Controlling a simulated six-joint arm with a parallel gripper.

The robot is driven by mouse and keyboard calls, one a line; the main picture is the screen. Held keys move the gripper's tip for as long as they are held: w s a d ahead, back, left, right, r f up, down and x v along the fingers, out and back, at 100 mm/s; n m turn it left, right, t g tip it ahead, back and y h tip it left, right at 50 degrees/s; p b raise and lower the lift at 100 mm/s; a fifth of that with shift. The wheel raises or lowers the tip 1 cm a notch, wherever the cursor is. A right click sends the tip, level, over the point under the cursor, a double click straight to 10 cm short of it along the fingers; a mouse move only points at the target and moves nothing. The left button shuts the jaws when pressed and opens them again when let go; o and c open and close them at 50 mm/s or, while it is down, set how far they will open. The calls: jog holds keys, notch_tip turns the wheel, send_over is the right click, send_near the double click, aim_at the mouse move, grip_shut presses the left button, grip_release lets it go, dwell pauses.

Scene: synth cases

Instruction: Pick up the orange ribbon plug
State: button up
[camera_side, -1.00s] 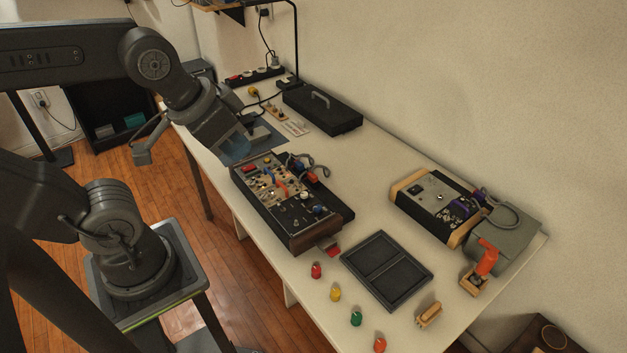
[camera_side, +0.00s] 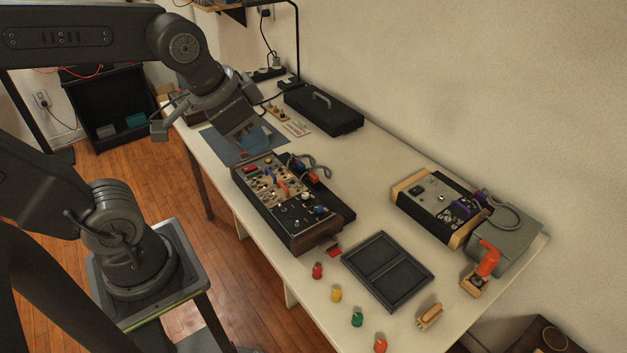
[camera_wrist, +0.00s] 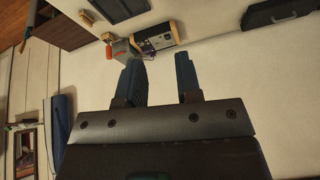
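An orange piece (camera_side: 488,257), likely the ribbon plug, stands in a small wooden holder (camera_side: 473,286) near the right end of the table. It leans against or overlaps a grey box (camera_side: 512,238); whether they touch is unclear. In the wrist view the orange piece (camera_wrist: 109,52) is small, far beyond the fingers. My gripper (camera_side: 257,142) is over the far end of the black synth case (camera_side: 300,236), well away from the orange piece. In the wrist view my gripper (camera_wrist: 161,80) has its two fingers apart with nothing between them.
A patch-panel synth with cables lies in the middle. A second device with wooden ends (camera_side: 432,200) stands at the right, and an empty dark tray (camera_side: 388,270) lies in front. Several coloured knobs (camera_side: 336,294) line the front edge. A black case (camera_side: 322,110) sits by the wall.

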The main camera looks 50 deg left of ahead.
jog(key=w+a+f+m+g, duration=0.15)
jog(key=w+a+m, duration=0.3)
jog(key=w, duration=0.45)
jog(key=m+g+y, duration=0.1)
jog(key=m+g, duration=0.3)
jog(key=m, duration=0.8)
send_over(314, 175)
jog(key=d, duration=0.1)
notch_tip(314, 175, down, 25)
jog(key=shift+s, duration=0.15)
jog(key=shift+a+f, duration=0.25)
jog(key=shift+f, duration=1.25)
jog(key=shift+a+f, duration=0.2)
jog(key=shift+f, duration=1.25)
grip_shut()
